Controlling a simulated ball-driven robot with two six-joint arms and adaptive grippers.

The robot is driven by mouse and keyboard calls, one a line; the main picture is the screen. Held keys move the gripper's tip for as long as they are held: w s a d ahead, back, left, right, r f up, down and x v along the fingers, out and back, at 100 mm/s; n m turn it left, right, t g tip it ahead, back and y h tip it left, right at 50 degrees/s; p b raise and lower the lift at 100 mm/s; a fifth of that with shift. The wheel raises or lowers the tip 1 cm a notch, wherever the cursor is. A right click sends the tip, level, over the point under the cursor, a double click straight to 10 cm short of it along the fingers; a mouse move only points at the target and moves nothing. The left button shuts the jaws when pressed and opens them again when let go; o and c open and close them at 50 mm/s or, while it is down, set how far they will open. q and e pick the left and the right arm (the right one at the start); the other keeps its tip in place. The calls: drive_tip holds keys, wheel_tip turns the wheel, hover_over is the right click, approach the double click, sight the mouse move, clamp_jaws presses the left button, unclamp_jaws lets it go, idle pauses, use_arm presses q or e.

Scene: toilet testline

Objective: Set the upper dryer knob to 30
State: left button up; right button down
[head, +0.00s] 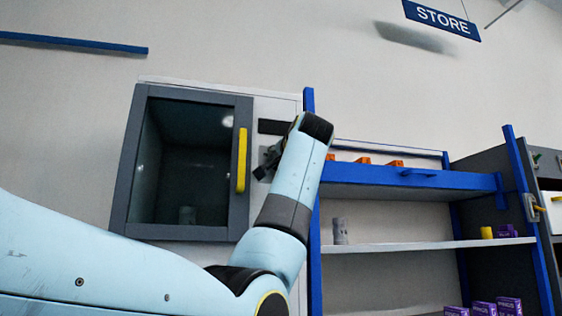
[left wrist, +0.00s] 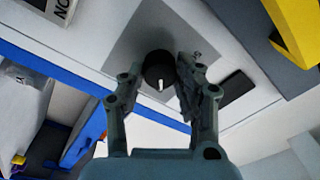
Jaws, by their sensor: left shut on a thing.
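The dryer (head: 268,107) is a pale cabinet with a grey-framed glass door and a yellow handle (head: 242,160). In the left wrist view, a round black dryer knob (left wrist: 157,66) with a white pointer mark sits on a grey plate (left wrist: 150,28). The mark points toward the bottom of that picture. In the head view my left gripper (head: 266,164) is at the panel right of the handle, and the knob is hidden there. The scale is not readable. My right gripper is not in view.
A blue-framed shelf (head: 430,178) stands right of the dryer, with orange bins on top and a grey cylinder (head: 340,231) on a lower board.

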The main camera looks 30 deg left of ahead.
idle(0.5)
use_arm(q)
drive_tip(key=o, duration=1.1)
drive_tip(key=shift+o, duration=0.2)
drive_tip(key=v, duration=1.2)
drive_tip(key=shift+f, duration=0.1)
